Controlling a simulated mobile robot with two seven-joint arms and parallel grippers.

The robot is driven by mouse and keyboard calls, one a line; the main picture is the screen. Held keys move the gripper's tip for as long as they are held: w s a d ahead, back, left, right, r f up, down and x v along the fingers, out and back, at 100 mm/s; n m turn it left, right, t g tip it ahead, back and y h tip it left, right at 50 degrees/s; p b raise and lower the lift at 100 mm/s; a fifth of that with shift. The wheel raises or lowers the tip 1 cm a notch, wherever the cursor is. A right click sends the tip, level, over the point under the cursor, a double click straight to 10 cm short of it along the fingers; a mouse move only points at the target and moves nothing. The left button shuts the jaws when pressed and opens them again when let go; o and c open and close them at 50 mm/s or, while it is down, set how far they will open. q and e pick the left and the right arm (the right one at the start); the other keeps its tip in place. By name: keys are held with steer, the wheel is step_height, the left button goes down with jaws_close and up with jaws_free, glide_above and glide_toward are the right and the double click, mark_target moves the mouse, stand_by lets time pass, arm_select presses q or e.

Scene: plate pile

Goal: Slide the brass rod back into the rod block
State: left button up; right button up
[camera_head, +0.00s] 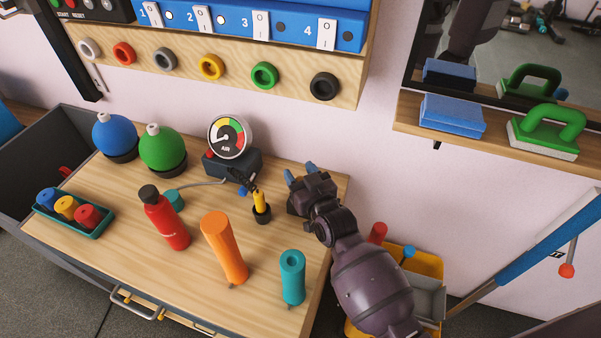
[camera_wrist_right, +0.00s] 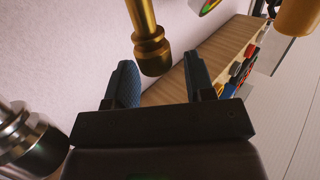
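My right gripper (camera_head: 300,174) is over the back right corner of the wooden table, with its two blue fingertips apart. In the right wrist view, the open fingers (camera_wrist_right: 160,84) have a brass rod (camera_wrist_right: 147,25) with a ringed, knobbed end near the gap between them. The rod comes in from the top edge, and its other end is out of frame. I cannot tell whether the fingers touch it. I cannot make out the rod or the rod block in the head view. My left gripper is not in view.
An orange cylinder (camera_head: 223,247) and a teal cylinder (camera_head: 292,277) stand nearer the front. A chrome part (camera_wrist_right: 30,138) shows at left in the wrist view.

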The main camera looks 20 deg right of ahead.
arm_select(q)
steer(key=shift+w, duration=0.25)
arm_select(e)
steer(key=shift+o, duration=0.4)
steer(key=shift+s+f, duration=0.1)
steer(key=shift+f, duration=0.2)
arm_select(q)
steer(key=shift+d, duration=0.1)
arm_select(e)
steer(key=shift+s+d, duration=0.1)
steer(key=shift+s, duration=0.2)
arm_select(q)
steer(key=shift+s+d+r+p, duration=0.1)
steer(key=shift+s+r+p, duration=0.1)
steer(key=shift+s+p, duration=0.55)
arm_select(e)
steer(key=v, duration=1)
steer(key=shift+r, duration=0.25)
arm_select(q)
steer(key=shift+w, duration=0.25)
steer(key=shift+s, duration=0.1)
arm_select(e)
steer(key=shift+s, duration=0.1)
